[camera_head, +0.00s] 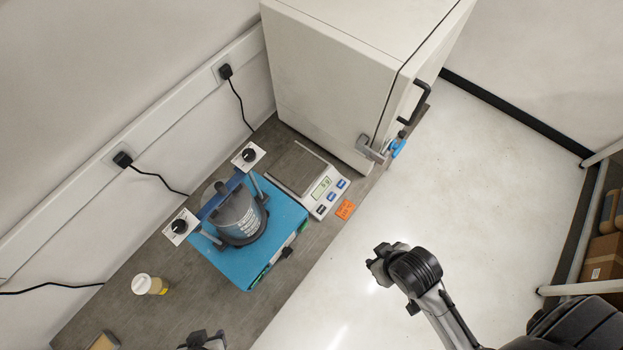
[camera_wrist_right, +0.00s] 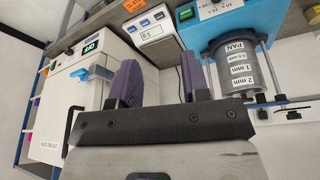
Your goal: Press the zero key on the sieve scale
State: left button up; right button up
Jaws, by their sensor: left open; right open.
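The sieve scale (camera_head: 307,180) stands on the bench between the blue sieve shaker and the white oven. The scale also shows in the right wrist view (camera_wrist_right: 152,27), beyond my fingers. My right gripper (camera_wrist_right: 160,72) is open and empty, its two purple-grey fingers spread, apart from the scale. My left gripper (camera_head: 203,341) shows only partly at the bottom edge of the head view, over the bench and away from the scale.
The blue shaker (camera_head: 275,225) carries a grey sieve stack (camera_head: 238,213) beside the scale. The white oven (camera_head: 330,75) stands close on the other side. An orange tag (camera_head: 345,209) lies before the scale. A white-lidded jar (camera_head: 148,285) stands farther left. The aisle floor (camera_head: 490,190) is clear.

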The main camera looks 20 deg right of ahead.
jog(key=shift+d, duration=0.3)
dwell(0.5)
jog(key=shift+c, duration=0.2)
jog(key=shift+a, duration=0.2)
grip_shut()
jog(key=shift+d, duration=0.15)
dwell(0.6)
jog(key=shift+w, duration=0.1)
dwell(0.4)
